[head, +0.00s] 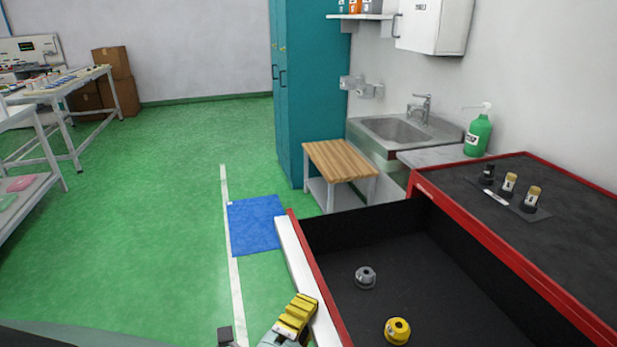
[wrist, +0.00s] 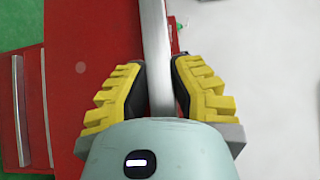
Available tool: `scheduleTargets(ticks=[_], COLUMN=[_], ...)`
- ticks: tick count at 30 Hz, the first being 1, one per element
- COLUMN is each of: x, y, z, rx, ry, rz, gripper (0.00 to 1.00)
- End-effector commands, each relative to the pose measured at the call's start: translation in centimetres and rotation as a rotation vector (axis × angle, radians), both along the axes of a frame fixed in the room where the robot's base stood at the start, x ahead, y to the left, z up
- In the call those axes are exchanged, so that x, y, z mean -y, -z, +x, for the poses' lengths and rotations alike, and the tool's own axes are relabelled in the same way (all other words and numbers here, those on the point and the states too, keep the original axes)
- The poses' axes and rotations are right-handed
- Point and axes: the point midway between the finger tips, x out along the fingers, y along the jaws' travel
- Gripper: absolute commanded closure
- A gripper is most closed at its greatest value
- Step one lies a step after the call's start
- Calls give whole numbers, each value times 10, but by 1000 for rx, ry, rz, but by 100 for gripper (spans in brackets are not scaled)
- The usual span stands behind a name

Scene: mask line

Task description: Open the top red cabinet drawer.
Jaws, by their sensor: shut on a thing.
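The red cabinet (head: 468,222) stands at the right with a dark top. Its top drawer (head: 375,225) is pulled well out to the left, showing a black interior. The drawer's pale handle (head: 290,247) runs along its front edge. My gripper (head: 298,314), with yellow fingers, is at that handle near the bottom of the head view. In the wrist view the fingers (wrist: 158,78) are on both sides of the grey handle bar (wrist: 156,30), shut on it. A red drawer front (wrist: 85,60) shows to the left there, with another handle bar (wrist: 20,110).
A grey part (head: 365,278) and a yellow part (head: 398,331) lie in the drawer. Several small items stand on the cabinet top (head: 570,225). A blue mat (head: 255,226) and open green floor (head: 160,220) lie left of the drawer. A wooden-topped stool (head: 340,159) stands beyond it.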

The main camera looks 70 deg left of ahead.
Motion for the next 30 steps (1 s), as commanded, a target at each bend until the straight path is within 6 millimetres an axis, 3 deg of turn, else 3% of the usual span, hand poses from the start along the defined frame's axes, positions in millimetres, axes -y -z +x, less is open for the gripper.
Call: scheduleTargets(ticks=[3,4,11,22,30], x=[1,1,0,6,38], y=[7,7,5,3,4], z=[-2,-2,-1,-6,-45], rx=[-13,-13,-9,-6,-11], ry=[-9,-9,-4,0,-4], rz=[-15,-15,-9,-5,-11], gripper=[100,73,50,50,50])
